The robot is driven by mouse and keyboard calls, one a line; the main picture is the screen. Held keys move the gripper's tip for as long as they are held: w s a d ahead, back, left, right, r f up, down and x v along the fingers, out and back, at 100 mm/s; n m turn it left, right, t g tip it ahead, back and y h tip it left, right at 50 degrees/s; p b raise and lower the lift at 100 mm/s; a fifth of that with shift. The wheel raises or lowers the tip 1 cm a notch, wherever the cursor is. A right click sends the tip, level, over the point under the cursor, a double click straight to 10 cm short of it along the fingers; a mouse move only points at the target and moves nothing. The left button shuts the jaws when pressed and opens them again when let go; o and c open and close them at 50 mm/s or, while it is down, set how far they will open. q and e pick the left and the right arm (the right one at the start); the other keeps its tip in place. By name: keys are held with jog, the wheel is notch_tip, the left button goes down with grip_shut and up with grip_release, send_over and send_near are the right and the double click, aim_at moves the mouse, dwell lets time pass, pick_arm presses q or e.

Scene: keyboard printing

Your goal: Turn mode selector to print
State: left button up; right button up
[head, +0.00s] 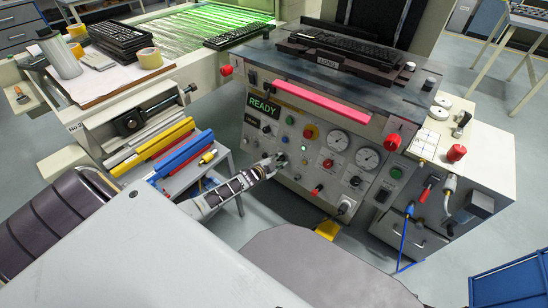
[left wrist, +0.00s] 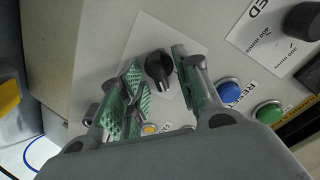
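A black selector knob (left wrist: 159,66) on a white plate of the machine's front panel shows in the left wrist view, its label not visible. My left gripper (left wrist: 160,80) is open, with one green-padded finger on each side of the knob. Whether the pads touch the knob I cannot tell. In the head view my left gripper (head: 272,163) is at the lower left of the control panel (head: 309,190), covering part of it. A green READY display (head: 264,106) is lit above it. My right gripper is not in view.
A blue button (left wrist: 229,92) labelled RESET and a green button (left wrist: 268,112) sit close to the gripper. Gauges (head: 335,140) and a red bar handle (head: 311,101) are on the panel. A side table with coloured bars (head: 185,152) stands left of the machine.

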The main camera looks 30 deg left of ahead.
pick_arm(q)
jog(key=shift+s, duration=0.1)
jog(key=v, duration=1.1)
jog(key=shift+s+r, duration=0.2)
jog(key=shift+s, duration=0.1)
dwell(0.5)
dwell(0.3)
